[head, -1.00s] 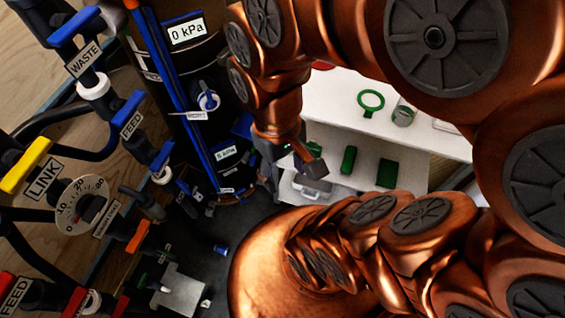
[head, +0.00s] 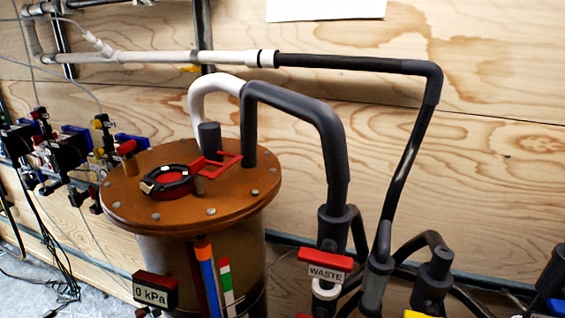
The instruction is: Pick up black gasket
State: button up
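A dark ring, which looks like the black gasket (head: 172,190), is on the round orange-brown lid (head: 225,196) of a tank. It sits together with a red round piece (head: 160,203); I cannot tell whether it lies on top of it or around it. A pale mark or fitting shows on the ring's left side. A red bracket-shaped handle (head: 212,166) lies beside it on the right. My gripper and arm are not in the head view.
Dark pipes (head: 327,140) rise from the lid and bend down to the right. A grey post (head: 209,137) and a red-topped knob (head: 126,148) stand on the lid. A red WASTE valve (head: 325,266) is at the lower right. A wooden wall stands behind.

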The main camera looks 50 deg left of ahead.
aim_at(150, 187)
jog(key=u, duration=2.75)
